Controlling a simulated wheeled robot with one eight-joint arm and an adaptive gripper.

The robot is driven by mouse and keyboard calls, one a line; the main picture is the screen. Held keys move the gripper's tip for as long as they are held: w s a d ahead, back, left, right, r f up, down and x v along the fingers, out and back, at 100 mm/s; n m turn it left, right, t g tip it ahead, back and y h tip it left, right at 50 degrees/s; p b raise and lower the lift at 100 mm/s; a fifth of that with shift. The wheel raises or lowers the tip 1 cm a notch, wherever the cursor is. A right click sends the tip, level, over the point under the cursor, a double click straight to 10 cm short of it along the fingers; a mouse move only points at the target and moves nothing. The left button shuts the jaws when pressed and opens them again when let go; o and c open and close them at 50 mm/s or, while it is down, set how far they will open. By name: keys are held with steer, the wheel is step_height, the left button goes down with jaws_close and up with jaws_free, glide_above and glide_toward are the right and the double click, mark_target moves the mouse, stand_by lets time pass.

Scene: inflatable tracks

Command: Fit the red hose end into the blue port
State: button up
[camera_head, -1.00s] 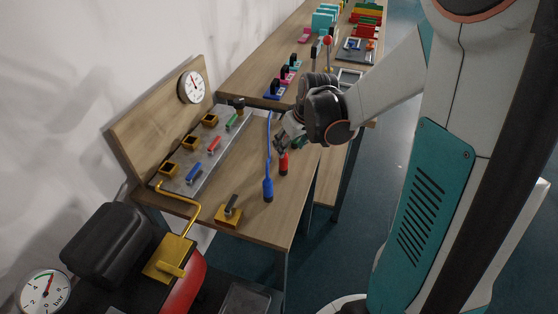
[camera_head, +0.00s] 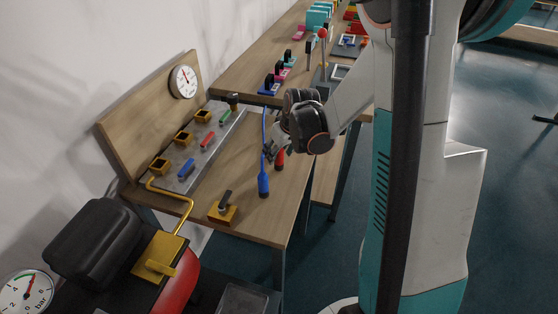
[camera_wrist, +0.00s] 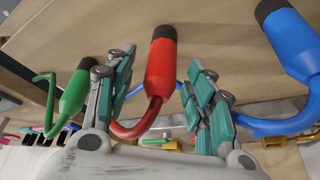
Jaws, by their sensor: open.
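The red hose end (camera_head: 280,158) has a dark tip and lies on the wooden workbench, right of the blue hose end (camera_head: 263,184). In the wrist view the red hose end (camera_wrist: 162,65) is between the two fingers of my gripper (camera_wrist: 160,82), with a gap on both sides. My gripper (camera_head: 268,154) is open, low over the bench, and partly hides the red hose in the head view. A grey panel (camera_head: 213,148) holds several gold square sockets. The nearest socket (camera_head: 158,165) is beside a blue lever (camera_head: 186,170); I take it as the blue port.
In the wrist view the green hose end (camera_wrist: 76,92) is left of my fingers and the blue one (camera_wrist: 290,45) is right. A gold block with a lever (camera_head: 223,209) stands at the bench's front edge. A gauge board (camera_head: 150,110) rises behind the panel.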

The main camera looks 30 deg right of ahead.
jaws_close()
steer(key=shift+r, duration=0.15)
step_height(320, 180, up, 20)
steer(key=p, duration=0.7)
